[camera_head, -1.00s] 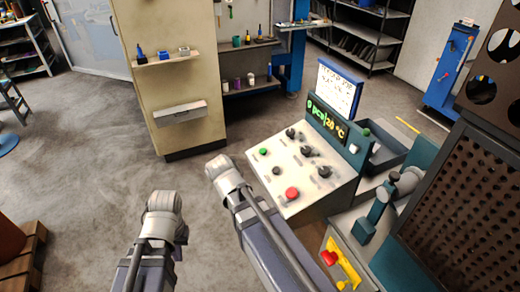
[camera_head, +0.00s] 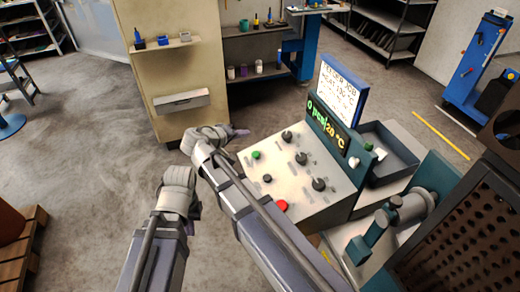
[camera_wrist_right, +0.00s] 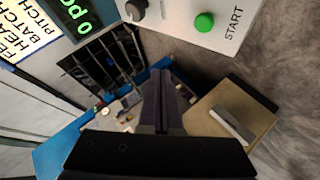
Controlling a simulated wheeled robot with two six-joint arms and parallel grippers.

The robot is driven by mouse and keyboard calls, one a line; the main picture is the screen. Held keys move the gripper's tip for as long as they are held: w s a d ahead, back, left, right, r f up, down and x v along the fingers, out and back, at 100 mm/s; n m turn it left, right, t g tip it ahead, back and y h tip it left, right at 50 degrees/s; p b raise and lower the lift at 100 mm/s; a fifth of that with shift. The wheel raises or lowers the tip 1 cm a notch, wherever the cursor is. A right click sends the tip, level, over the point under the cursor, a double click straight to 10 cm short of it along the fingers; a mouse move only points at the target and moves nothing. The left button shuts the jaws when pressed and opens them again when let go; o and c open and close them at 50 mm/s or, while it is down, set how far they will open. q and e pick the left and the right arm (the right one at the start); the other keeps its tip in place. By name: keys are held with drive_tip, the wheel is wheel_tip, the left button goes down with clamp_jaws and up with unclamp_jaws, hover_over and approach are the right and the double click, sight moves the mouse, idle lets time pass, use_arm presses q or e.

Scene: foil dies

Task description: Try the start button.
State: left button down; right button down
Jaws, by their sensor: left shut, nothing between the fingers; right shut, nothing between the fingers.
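The start button is a green knob (camera_head: 256,155) at the upper left of the light sloped control panel (camera_head: 305,195). In the right wrist view the green button (camera_wrist_right: 204,21) sits beside the printed word START, at the top of the picture. My right gripper (camera_head: 240,132) is shut and empty, just past the panel's upper left edge. Its closed dark fingers (camera_wrist_right: 162,88) appear below and left of the button in the wrist view, apart from it. My left gripper (camera_head: 193,222) is shut, low to the left of the panel, its fingers mostly hidden by its wrist.
A lit display (camera_head: 327,123) reads 0 pcs and 20 °C, under a white sign (camera_head: 338,90). A beige cabinet (camera_head: 170,70) stands behind.

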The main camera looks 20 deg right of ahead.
idle(0.3)
drive_tip(key=b, duration=0.8)
approach(257, 152)
drive_tip(key=w+d, duration=0.1)
drive_tip(key=w+d+f, duration=0.1)
drive_tip(key=d, duration=0.1)
drive_tip(key=w+d, duration=0.1)
drive_tip(key=shift+w+d+f, duration=0.15)
drive_tip(key=shift+w+f, duration=0.1)
drive_tip(key=shift+f, duration=0.1)
drive_tip(key=shift+b, duration=0.3)
idle(0.8)
drive_tip(key=shift+d+f+b, duration=0.1)
drive_tip(key=shift+f+b, duration=0.2)
drive_tip(key=shift+f, duration=0.05)
drive_tip(key=shift+d+f+b, duration=0.15)
drive_tip(key=shift+f+b, duration=0.35)
drive_tip(key=shift+f, duration=0.05)
idle(0.7)
drive_tip(key=shift+r, duration=0.15)
drive_tip(key=shift+a+r+p, duration=0.25)
drive_tip(key=shift+r+p, duration=0.55)
drive_tip(key=shift+p, duration=0.15)
